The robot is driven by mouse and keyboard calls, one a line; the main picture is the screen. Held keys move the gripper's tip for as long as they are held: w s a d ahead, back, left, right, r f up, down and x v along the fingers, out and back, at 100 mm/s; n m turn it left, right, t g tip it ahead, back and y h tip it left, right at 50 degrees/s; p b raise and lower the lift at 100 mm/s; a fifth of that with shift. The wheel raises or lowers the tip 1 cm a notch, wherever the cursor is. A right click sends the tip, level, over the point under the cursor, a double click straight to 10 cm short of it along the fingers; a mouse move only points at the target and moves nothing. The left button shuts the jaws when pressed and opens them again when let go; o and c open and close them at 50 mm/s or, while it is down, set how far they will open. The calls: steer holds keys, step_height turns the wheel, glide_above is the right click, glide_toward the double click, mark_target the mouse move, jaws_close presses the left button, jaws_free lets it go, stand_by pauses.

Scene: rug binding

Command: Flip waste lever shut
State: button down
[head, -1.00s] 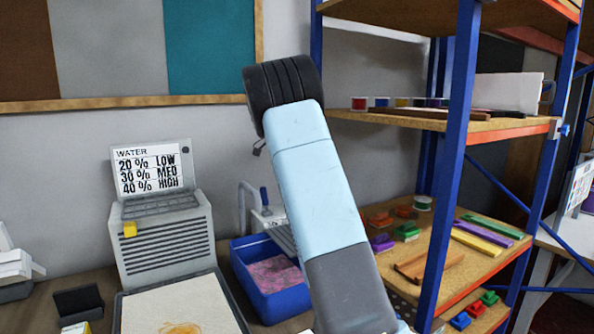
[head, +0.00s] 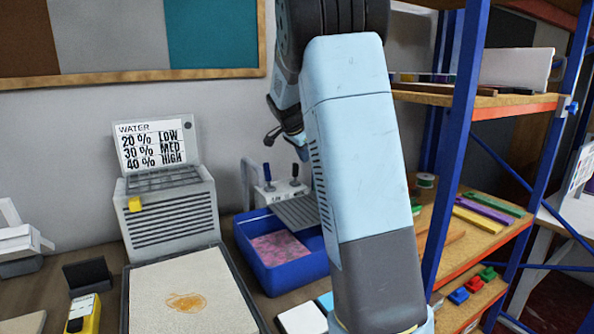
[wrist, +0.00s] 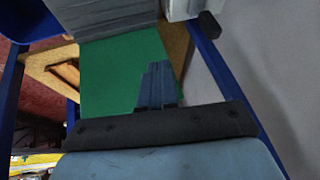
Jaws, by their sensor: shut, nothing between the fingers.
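A white valve block (head: 283,193) with two dark levers stands behind the blue tub. The left lever (head: 267,171) and the right lever (head: 294,172) both stand roughly upright. The lettering on the block is too small to read, so I cannot tell which is the waste lever. My gripper (wrist: 157,66) is shut and empty in the wrist view, with green and grey surfaces beyond its fingertips. In the head view my arm hides most of it, to the right of the levers; no contact with them shows.
The blue tub (head: 291,279) holds pinkish material, with a grey ribbed tray (head: 301,213) at its back right. A grey machine with a water chart (head: 153,147) stands left. A blue-posted shelf (head: 457,150) is close on the right. A framed cream sheet (head: 185,285) lies in front.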

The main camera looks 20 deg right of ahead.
mark_target(295, 170)
steer(key=w+f+t, duration=0.1)
steer(key=f, duration=0.2)
steer(key=w+d+f+t, duration=0.1)
steer(key=f, duration=0.1)
steer(key=w+d+f+t, duration=0.1)
steer(key=w+f, duration=0.1)
steer(key=f, duration=0.1)
steer(key=shift+f+y, duration=0.3)
steer(key=shift+y, duration=0.1)
steer(key=shift+w+a+r, duration=0.1)
steer(key=shift+w+a, duration=0.05)
steer(key=shift+w, duration=0.85)
steer(key=shift+w+a+r, duration=0.1)
steer(key=shift+w, duration=0.9)
steer(key=shift+a, duration=0.1)
